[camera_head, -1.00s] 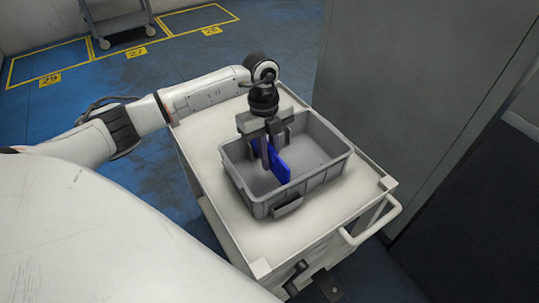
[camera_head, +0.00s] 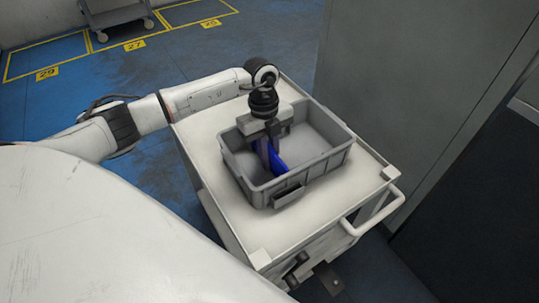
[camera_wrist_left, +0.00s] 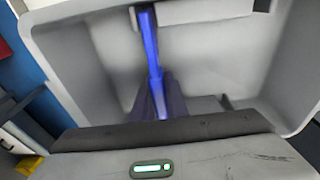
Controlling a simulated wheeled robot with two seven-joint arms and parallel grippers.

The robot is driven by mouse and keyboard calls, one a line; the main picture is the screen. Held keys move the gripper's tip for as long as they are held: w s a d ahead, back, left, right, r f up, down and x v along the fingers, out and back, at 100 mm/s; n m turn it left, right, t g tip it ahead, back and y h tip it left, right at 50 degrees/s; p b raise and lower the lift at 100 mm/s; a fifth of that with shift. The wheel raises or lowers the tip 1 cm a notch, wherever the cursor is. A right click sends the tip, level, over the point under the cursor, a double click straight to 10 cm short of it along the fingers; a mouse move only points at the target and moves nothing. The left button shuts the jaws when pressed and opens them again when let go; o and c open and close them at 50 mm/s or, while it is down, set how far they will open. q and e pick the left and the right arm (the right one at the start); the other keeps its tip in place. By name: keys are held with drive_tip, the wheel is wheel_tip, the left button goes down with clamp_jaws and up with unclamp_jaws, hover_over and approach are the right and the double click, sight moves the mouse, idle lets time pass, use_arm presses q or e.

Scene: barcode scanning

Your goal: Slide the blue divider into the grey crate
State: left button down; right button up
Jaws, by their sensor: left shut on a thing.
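The grey crate (camera_head: 318,172) stands on a white cart top in the head view. It fills much of the left wrist view (camera_wrist_left: 215,55). My left gripper (camera_head: 268,160) points down into the crate and is shut on the blue divider (camera_head: 279,158). The divider is upright, with its lower part inside the crate. In the left wrist view the divider (camera_wrist_left: 149,40) shows as a thin blue strip running away from the gripper. Whether its bottom edge touches the crate floor is hidden. My right gripper is not in view.
The white cart top (camera_head: 222,195) has free room around the crate. A cart handle (camera_head: 375,215) sticks out at the near right. A tall grey cabinet (camera_head: 410,90) stands close on the right. A grey trolley (camera_head: 118,14) is far back on the blue floor.

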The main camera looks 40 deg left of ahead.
sight(269, 147)
use_arm(q)
drive_tip(key=shift+f, duration=0.25)
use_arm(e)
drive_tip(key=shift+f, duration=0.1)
use_arm(q)
drive_tip(key=c, duration=1.7)
unclamp_jaws()
drive_tip(key=shift+o, duration=0.2)
